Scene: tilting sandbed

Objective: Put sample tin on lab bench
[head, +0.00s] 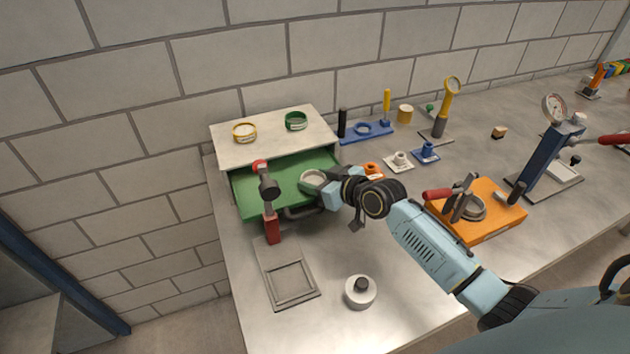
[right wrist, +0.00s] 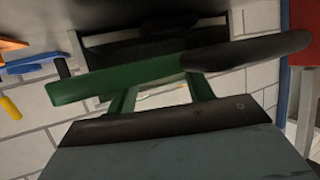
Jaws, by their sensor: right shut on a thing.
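The sample tin appears to be the round, shallow, pale grey-green tin (head: 309,174) at the right side of the open green drawer (head: 254,199). My right gripper (head: 324,186) is at its right edge and shut on it; my gripper covers part of the tin. In the right wrist view a green bar and a dark rounded bar cross in front of the gripper, and the tin cannot be made out clearly there. The lab bench (head: 325,258) is the grey top around the drawer unit. My left gripper is not in view.
A red-handled tool (head: 271,230) stands at the drawer front. A square frame (head: 267,276) and a white round piece with a black knob (head: 359,294) lie in front. An orange block fixture (head: 487,228) stands right.

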